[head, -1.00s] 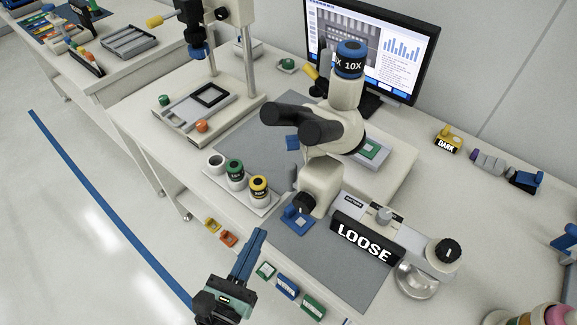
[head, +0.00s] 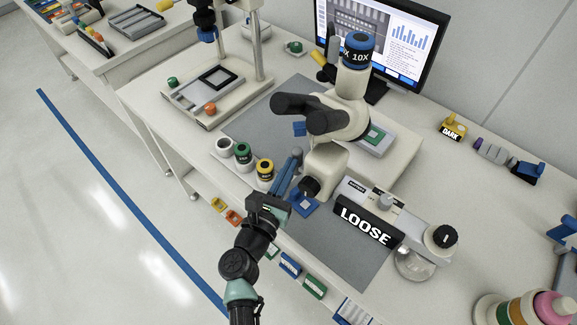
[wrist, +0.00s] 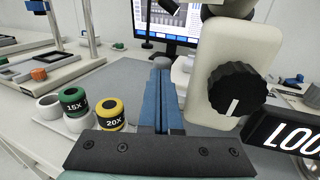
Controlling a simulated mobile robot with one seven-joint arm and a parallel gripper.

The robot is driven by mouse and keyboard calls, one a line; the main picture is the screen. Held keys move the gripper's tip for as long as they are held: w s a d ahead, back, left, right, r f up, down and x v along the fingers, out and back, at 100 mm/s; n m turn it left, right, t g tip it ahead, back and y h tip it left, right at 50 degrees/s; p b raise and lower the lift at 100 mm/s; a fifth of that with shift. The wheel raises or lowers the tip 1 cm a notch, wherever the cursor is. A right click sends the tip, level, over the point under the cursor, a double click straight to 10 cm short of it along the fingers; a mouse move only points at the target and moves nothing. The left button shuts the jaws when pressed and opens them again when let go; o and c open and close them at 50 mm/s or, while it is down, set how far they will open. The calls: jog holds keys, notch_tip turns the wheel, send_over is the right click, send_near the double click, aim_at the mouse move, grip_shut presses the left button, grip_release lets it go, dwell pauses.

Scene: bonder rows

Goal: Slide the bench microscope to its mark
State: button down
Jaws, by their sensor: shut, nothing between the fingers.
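The bench microscope (head: 326,168) is cream with black eyepieces, a blue-banded 10X top and a black side knob (head: 310,187). It stands upright on the bench. A black LOOSE sign (head: 368,226) is beside its lower part. My gripper (head: 295,159) is shut and empty, its blue fingers just left of the microscope's body. In the wrist view the fingers (wrist: 161,75) stand close beside the cream body (wrist: 215,65) and its knob; whether they touch it I cannot tell. A grey mat (head: 345,255) lies under and in front of the microscope. I cannot make out a mark.
A tray with a white, a green and a yellow-ringed objective (head: 264,171) is left of my fingers. A monitor (head: 378,45) stands behind. A second stand (head: 215,95) is at left.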

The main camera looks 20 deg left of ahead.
jog(key=w, duration=0.1)
jog(key=b, duration=0.1)
jog(key=w, duration=0.1)
jog(key=shift+w+d+r, duration=0.3)
jog(key=shift+w+d, duration=0.05)
jog(key=shift+s+d, duration=0.1)
